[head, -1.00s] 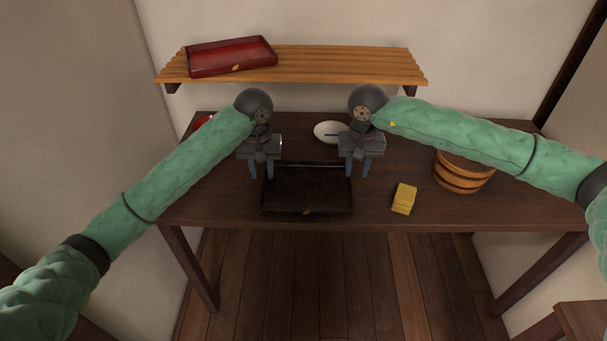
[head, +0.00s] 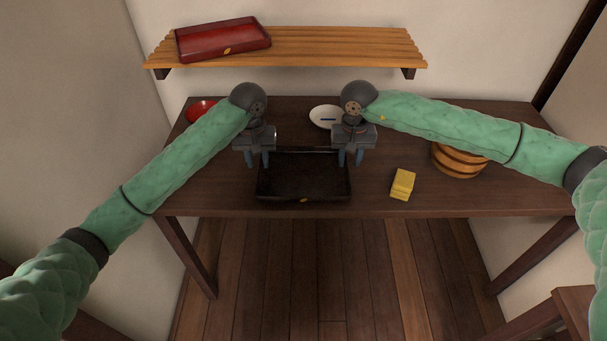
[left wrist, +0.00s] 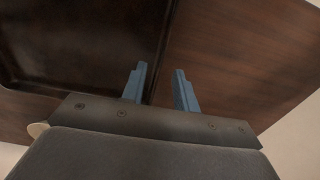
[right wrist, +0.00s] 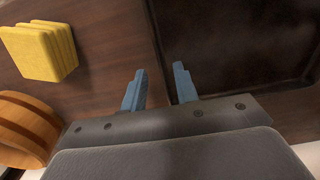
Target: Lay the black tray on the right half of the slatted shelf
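The black tray (head: 303,180) lies flat near the front edge of the table. The slatted shelf (head: 340,47) is on the wall above the table, and its right half is bare. My left gripper (head: 259,163) is open above the tray's left edge; in the left wrist view its fingers (left wrist: 160,92) are apart, with the tray's rim (left wrist: 163,50) between them. My right gripper (head: 350,160) is open at the tray's right edge; in the right wrist view its fingers (right wrist: 160,90) are apart, with the tray's rim (right wrist: 158,45) running between them.
A red tray (head: 224,40) lies on the shelf's left half. On the table are a red bowl (head: 200,108), a white bowl (head: 322,117) behind my right gripper, a yellow block stack (head: 402,184) and a wooden tub (head: 458,160) under my right arm.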

